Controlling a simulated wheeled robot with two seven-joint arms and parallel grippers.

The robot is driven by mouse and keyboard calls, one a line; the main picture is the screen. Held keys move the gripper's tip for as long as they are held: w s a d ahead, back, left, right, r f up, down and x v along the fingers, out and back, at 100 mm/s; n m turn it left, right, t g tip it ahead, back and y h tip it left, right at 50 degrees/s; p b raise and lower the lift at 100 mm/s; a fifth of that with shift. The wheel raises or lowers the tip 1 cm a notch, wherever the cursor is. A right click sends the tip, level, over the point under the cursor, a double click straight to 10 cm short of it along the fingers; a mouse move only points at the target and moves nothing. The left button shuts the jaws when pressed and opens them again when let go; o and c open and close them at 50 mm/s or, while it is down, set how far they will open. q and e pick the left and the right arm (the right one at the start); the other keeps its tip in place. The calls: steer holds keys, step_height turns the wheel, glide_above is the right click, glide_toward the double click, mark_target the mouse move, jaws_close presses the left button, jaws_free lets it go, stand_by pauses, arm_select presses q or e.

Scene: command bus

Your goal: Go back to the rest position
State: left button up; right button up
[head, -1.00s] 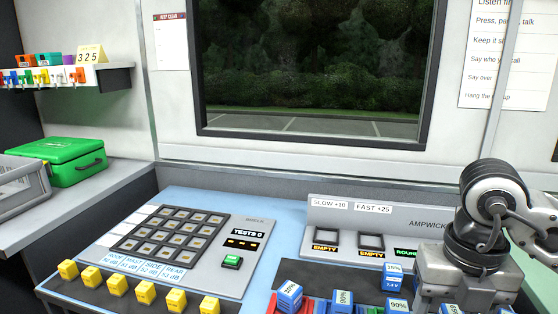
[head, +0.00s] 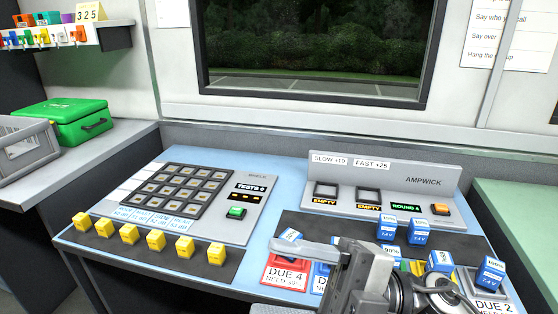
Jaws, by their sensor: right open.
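My right gripper (head: 280,277) is at the lower middle of the head view, over the front of the blue-topped desk (head: 268,180). One long grey finger points left above a red card marked DUE 4 (head: 285,272). The other finger shows only partly at the bottom edge. The jaws are apart, with nothing seen held between them. My right wrist hides part of the desk front and some cards. My left gripper is not in view.
Blue battery cubes (head: 388,227) stand around the AMPWICK charger (head: 425,180), close to my right arm. Yellow cubes (head: 129,234) line the front of the grid panel (head: 176,190). A green case (head: 68,122) and grey basket (head: 25,150) sit on the left counter.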

steer(key=w+d+f+m+t+h, duration=0.4)
steer(key=f+m+t+h, duration=0.15)
steer(key=m+t, duration=0.55)
steer(key=w+d+f+m+t+h, duration=0.4)
steer(key=d+f+m+t+h, duration=0.15)
steer(key=m+t, duration=0.5)
steer(key=s+d+f+m+g+h, duration=0.1)
steer(key=s+f+m+g+h, duration=0.2)
steer(key=f, duration=0.7)
steer(key=s+d+f+m+g+h, duration=0.2)
steer(key=s+f+m+g+h, duration=0.2)
steer(key=f, duration=0.5)
steer(key=s+m+g, duration=0.1)
steer(key=s+g, duration=0.1)
steer(key=shift+s+d+f+h, duration=0.3)
steer(key=shift+f, duration=0.1)
